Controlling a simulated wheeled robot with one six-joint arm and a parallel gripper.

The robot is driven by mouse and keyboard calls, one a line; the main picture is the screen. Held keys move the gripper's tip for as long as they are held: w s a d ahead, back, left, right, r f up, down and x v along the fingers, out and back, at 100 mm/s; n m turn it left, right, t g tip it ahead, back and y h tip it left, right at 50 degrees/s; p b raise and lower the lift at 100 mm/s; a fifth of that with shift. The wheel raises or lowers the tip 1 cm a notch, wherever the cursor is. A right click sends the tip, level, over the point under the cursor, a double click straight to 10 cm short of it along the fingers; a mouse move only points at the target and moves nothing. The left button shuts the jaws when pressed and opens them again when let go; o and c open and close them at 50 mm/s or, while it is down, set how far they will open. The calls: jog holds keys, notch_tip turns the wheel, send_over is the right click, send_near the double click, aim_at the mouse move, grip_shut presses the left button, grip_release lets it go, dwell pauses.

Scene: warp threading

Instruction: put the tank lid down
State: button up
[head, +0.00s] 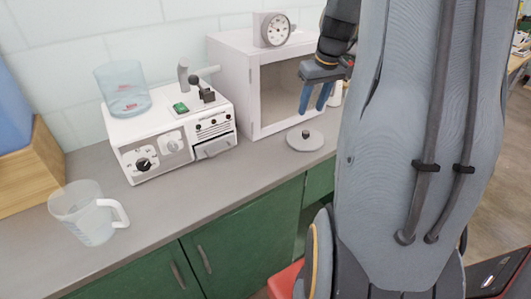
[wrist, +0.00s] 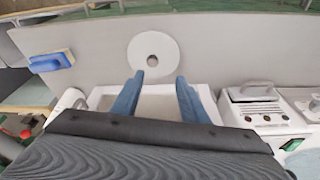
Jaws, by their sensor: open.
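The tank lid (head: 305,141), a flat grey disc with a dark round knob, lies on the counter in front of the white open-fronted cabinet. In the wrist view the lid (wrist: 153,43) is seen from above, just beyond my fingertips. My gripper (head: 313,110) has its two blue fingers spread, pointing down above the lid and apart from it. Nothing is between the fingers, which also show in the wrist view (wrist: 160,76). The clear water tank (head: 122,90) stands with its top open on the white machine (head: 172,140) at the left.
The white cabinet (head: 228,85) stands right behind the lid, with a round dial gauge (head: 273,30) on top. A clear measuring jug (head: 88,214) is at the counter's left front. The grey counter (head: 215,182) is bare in front of the machine. A blue block (wrist: 51,61) lies in the wrist view.

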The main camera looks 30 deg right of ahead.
jog(key=s+a+f+g, duration=0.1)
jog(key=s+a+f, duration=0.15)
jog(key=a, duration=1.35)
jog(key=s+a+f+n+g, duration=0.1)
jog(key=s+a+f, duration=0.2)
jog(key=s+a, duration=0.7)
jog(key=a, duration=0.4)
jog(key=shift+a+f, duration=0.2)
jog(key=shift+f, duration=0.15)
